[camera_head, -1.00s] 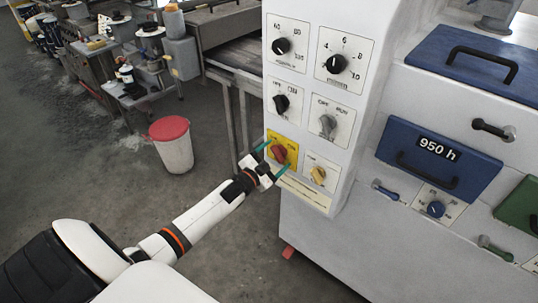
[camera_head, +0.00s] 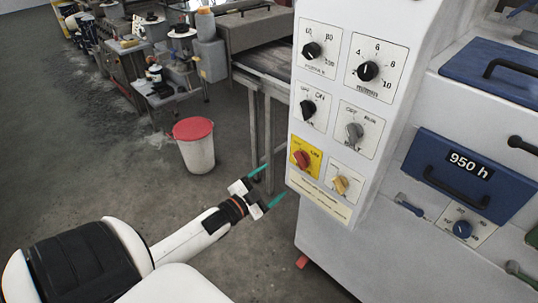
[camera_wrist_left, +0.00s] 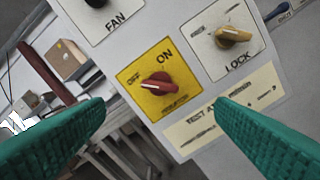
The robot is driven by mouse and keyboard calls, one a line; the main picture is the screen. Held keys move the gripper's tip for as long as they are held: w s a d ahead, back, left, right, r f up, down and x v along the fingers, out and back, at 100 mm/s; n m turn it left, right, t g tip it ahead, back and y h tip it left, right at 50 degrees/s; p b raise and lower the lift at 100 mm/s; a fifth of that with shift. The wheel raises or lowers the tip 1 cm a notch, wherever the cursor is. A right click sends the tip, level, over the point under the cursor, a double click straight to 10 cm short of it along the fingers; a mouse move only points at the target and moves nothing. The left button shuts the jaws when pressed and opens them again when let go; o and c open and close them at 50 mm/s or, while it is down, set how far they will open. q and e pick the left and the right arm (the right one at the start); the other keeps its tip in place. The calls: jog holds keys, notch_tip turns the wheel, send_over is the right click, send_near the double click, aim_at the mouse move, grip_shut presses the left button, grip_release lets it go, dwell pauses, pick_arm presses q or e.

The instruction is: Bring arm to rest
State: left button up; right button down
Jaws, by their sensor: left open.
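My left gripper (camera_head: 266,188) is open and empty, its two green fingers apart in the air to the left of the control panel's lower edge. In the left wrist view the green fingertips (camera_wrist_left: 160,112) frame the panel from below and touch nothing. The red knob (camera_head: 302,158) on its yellow plate is just beyond the gripper and also shows in the wrist view (camera_wrist_left: 160,84). My right gripper is out of view.
The white panel (camera_head: 325,200) carries several black, grey and yellow knobs. Blue drawers (camera_head: 455,172) with handles are at the right. A white bin with a red lid (camera_head: 194,130) stands on the floor at the left. Open floor lies around my left forearm.

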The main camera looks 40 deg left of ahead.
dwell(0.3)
pick_arm(q)
jog(key=s+d+f+n+g+y, duration=0.1)
jog(key=s+f+g, duration=0.25)
jog(key=f, duration=0.65)
jog(key=s+d+f+n+g, duration=0.15)
jog(key=s+f, duration=0.35)
jog(key=f, duration=0.5)
jog(key=s+f+n+g+y, duration=0.1)
jog(key=s+f+n+g, duration=0.2)
jog(key=f, duration=0.6)
jog(key=s+d+f+g, duration=0.3)
jog(key=s+d+f, duration=0.1)
jog(key=s, duration=0.5)
jog(key=s+d+f+g, duration=0.3)
jog(key=s+f, duration=0.4)
jog(key=s, duration=0.3)
jog(key=s+d+f+g, duration=0.3)
jog(key=s+d+f, duration=0.2)
jog(key=s, duration=0.4)
jog(key=shift+s+d+f+h, duration=0.15)
jog(key=shift+s+f+h, duration=0.25)
jog(key=shift+f, duration=0.2)
